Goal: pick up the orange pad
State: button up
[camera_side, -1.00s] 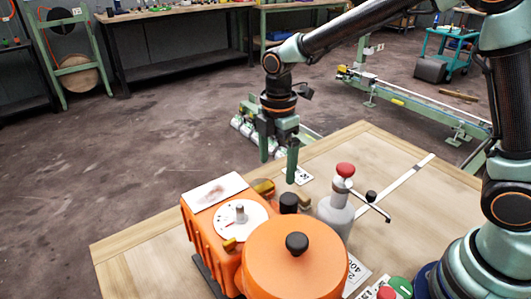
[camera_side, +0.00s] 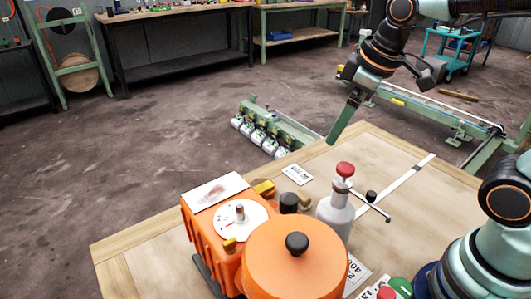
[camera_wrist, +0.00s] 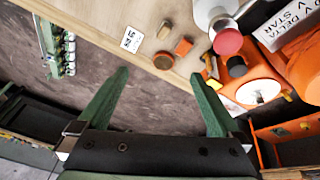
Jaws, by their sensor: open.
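The orange pad (camera_wrist: 183,46) appears as a small orange block on the wooden table in the wrist view. It lies between a tan block and a brown rounded piece on one side and the orange machine on the other. In the side view I cannot make it out; the machine likely hides it. My gripper (camera_wrist: 160,75) is open with nothing between its green fingers. The pad shows beyond the fingertips, nearer the right finger, and apart from them. In the side view, my gripper (camera_side: 341,120) is tilted above the table's far edge.
The orange machine (camera_side: 207,238) with a round orange lid (camera_side: 296,262) stands at the front. Beside it are a grey bottle with a red cap (camera_side: 337,208) and a black-knobbed rod (camera_side: 371,197). A white label (camera_side: 298,174) lies near the far edge. Much of the right tabletop is clear.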

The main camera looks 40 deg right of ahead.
jog(key=s+m, duration=0.1)
jog(key=s+d+m+t, duration=0.1)
jog(key=m, duration=0.1)
jog(key=s+d+m, duration=0.1)
jog(key=m, duration=0.1)
jog(key=shift+s+d+f+t, duration=0.15)
jog(key=shift+s+d+t, duration=0.05)
jog(key=shift+s+t, duration=0.1)
jog(key=w+a+f+n+g, duration=0.6)
jog(key=w+a+f+n, duration=0.6)
jog(key=n, duration=0.7)
jog(key=f, duration=1.2)
jog(key=shift+a, duration=0.2)
